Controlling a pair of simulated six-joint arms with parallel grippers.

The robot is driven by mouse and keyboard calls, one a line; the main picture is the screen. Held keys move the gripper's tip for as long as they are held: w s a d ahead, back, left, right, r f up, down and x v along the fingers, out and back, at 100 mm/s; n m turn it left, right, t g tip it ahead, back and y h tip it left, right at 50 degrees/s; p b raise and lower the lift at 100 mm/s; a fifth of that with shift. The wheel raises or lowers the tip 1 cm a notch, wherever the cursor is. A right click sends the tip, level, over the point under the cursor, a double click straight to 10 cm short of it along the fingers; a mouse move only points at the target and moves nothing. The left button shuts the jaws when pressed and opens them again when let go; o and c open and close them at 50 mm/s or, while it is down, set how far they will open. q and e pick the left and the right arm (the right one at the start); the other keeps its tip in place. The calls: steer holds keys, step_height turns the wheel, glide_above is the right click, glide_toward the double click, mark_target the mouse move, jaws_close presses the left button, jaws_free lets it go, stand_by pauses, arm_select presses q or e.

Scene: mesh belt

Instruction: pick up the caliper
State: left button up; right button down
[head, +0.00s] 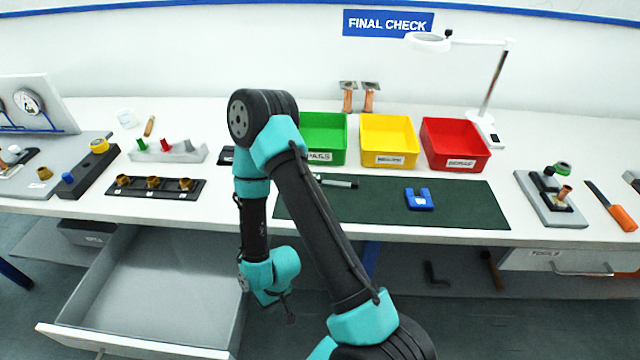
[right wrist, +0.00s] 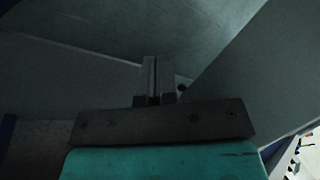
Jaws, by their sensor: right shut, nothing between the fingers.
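I cannot make out a caliper in either view; part of the bench and the drawer's right side are hidden behind my arm. My right gripper (head: 289,312) hangs in front of the bench, low, by the right side of the open drawer (head: 150,290). In the right wrist view its two fingers (right wrist: 153,75) are together with nothing between them, against dim grey panels. The visible drawer floor looks empty. My left gripper is in neither view.
A dark green mat (head: 470,207) holds a blue U-shaped block (head: 418,199) and a pen-like item (head: 338,184). Green (head: 324,137), yellow (head: 389,139) and red (head: 455,142) bins stand behind. An orange-handled tool (head: 622,217) lies far right. A lower shelf holds dark tools.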

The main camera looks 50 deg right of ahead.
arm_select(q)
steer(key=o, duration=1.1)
